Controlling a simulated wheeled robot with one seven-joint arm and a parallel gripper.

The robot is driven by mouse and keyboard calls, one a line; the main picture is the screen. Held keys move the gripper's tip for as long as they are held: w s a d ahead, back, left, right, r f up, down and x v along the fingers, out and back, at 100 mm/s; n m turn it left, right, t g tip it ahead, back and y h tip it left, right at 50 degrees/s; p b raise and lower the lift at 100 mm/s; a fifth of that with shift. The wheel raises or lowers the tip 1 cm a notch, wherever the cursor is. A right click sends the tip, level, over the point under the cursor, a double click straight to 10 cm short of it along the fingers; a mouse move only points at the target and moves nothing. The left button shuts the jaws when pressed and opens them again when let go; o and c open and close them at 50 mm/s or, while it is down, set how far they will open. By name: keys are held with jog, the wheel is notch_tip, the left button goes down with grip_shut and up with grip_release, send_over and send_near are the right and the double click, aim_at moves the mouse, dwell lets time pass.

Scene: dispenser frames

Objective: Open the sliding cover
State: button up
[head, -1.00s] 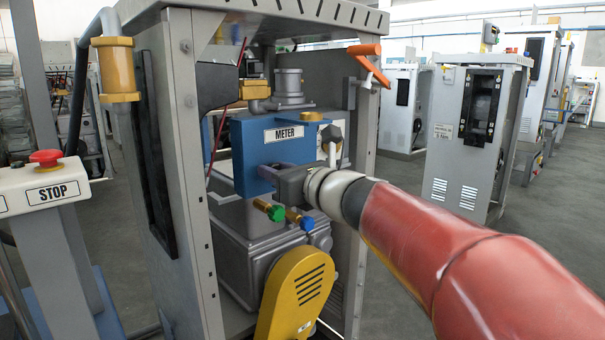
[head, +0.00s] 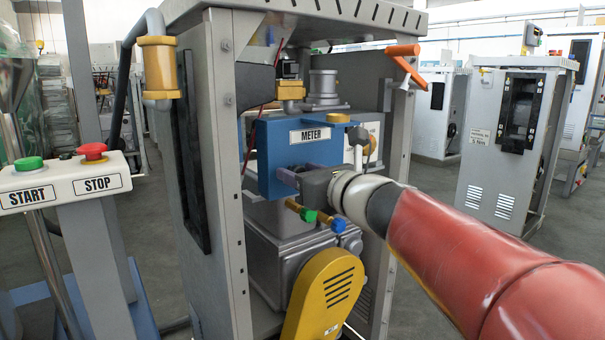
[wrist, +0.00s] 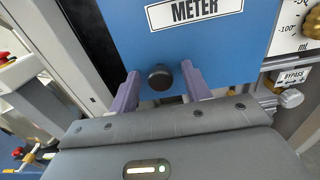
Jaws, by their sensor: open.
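The sliding cover appears to be the blue panel labelled METER (head: 262,150) on the front of the dispenser frame. In the wrist view the blue cover (wrist: 200,45) fills the upper middle, with a round black knob (wrist: 160,77) near its lower edge. My gripper (head: 287,174) is at the lower part of the cover. In the wrist view my gripper (wrist: 159,73) is open, one purple finger on each side of the knob. Gaps show between the knob and both fingers. In the head view the knob is hidden.
A grey frame post (head: 226,130) stands left of the cover. Green and blue valve handles (head: 320,219) and a yellow guard (head: 325,295) are below my gripper. A BYPASS label (wrist: 292,77) and brass knob (wrist: 303,12) are to the right. A START/STOP stand (head: 75,185) is at left.

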jog(key=v, duration=0.7)
jog(key=shift+s+d, duration=0.25)
jog(key=shift+s, duration=0.05)
jog(key=s+f+n+g+h+p, duration=0.3)
jog(key=s+f+n+g+p, duration=0.25)
jog(key=s+f+n, duration=0.65)
jog(key=s+d+f+n+g+h+p, duration=0.3)
jog(key=s+d+f+n+h, duration=0.2)
jog(key=d+n, duration=0.5)
jog(key=s+n+h, duration=0.2)
jog(key=s+n, duration=0.1)
jog(key=n, duration=0.3)
jog(key=shift+s+d+f+n+h, duration=0.2)
jog(key=shift+d+n+h, duration=0.1)
jog(key=shift+d+n, duration=0.1)
jog(key=shift+g, duration=0.25)
